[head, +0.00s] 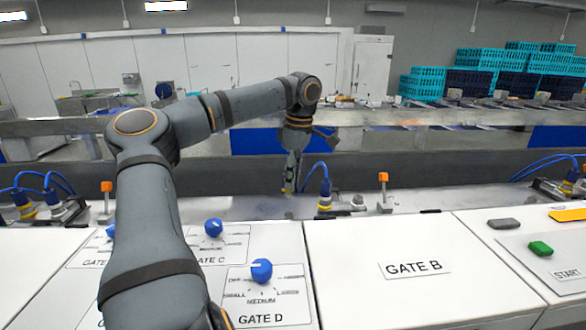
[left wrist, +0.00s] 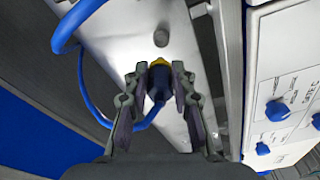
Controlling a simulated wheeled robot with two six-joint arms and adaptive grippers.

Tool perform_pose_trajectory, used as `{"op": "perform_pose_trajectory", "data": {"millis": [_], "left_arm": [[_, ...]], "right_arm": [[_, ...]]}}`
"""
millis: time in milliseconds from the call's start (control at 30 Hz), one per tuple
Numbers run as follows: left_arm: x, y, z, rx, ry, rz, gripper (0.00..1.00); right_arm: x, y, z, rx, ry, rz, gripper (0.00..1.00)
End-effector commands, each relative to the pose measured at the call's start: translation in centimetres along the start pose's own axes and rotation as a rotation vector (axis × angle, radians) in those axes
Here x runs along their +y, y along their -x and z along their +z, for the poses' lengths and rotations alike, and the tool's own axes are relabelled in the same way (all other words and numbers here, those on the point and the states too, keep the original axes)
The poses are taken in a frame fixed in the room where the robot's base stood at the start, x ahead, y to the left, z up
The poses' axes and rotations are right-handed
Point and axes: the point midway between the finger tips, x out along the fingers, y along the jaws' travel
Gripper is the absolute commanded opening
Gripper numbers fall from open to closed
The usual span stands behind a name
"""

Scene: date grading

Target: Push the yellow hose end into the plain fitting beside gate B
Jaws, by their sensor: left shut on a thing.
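My left gripper (head: 290,186) points down over the light rail behind the white panels. It is shut on the yellow hose end (left wrist: 158,64), a dark blue plug with a yellow tip. In the left wrist view, the plug sits between the fingers of my left gripper (left wrist: 157,78), and a round grey stub (left wrist: 161,38) shows just beyond the tip. In the head view, a bare metal fitting (head: 358,202) stands on the rail behind the GATE B panel (head: 350,250), right of the gripper. Whether the tip touches anything is unclear. My right gripper is not in view.
A blue plug with a yellow base (head: 325,204) stands on the rail between my gripper and the bare fitting. An orange-topped lever (head: 384,181) is right of the fitting. A blue hose (left wrist: 72,25) loops at the left of the wrist view.

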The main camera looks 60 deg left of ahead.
Motion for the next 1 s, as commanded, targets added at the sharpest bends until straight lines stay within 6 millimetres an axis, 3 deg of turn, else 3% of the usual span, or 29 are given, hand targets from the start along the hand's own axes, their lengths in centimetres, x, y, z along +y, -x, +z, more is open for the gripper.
{"op": "perform_pose_trajectory", "data": {"millis": [333, 1000], "left_arm": [[0.0, -2.2, 0.3, -0.001, -0.001, 0.0, 0.0], [-0.1, -2.3, 0.3, -0.001, 0.0, 0.001, 0.0]], "right_arm": [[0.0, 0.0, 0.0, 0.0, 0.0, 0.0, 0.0], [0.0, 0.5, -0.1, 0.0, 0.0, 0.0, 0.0]]}}
